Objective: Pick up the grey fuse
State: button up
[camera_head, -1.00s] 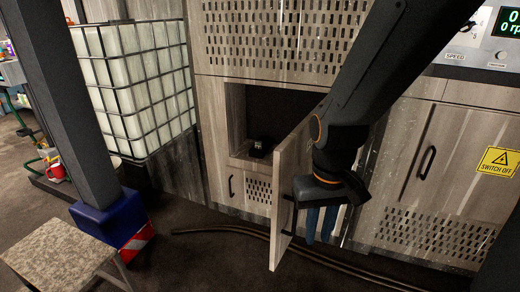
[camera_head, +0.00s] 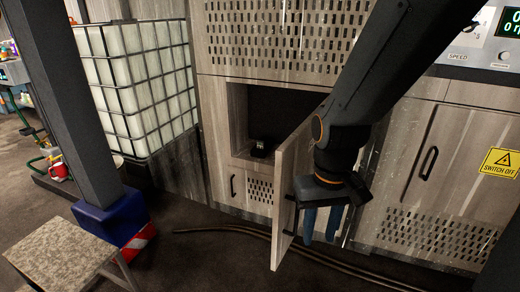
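A small dark object (camera_head: 259,149) sits on the floor of the open cabinet compartment; it is too small and dark to tell whether it is the grey fuse or holds it. My gripper (camera_head: 321,236) points down with two blue fingers apart and nothing seen between them. It is in front of the cabinet, to the right of the open compartment and lower than the dark object. The open cabinet door (camera_head: 290,195) stands between my gripper and the compartment, and the gripper's body overlaps the door's handle side in the picture.
The door swings outward and hides the compartment's right part. A closed cabinet with a "switch off" sign (camera_head: 500,162) is at right. A caged white tank (camera_head: 135,85), a dark post (camera_head: 75,110) and a stool (camera_head: 60,252) are at left. A cable (camera_head: 230,229) lies on the floor.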

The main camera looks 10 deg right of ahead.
aim_at(260, 145)
jog(key=u, duration=1.45)
jog(key=i, duration=1.7)
jog(key=z, duration=1.4)
jog(key=i, duration=1)
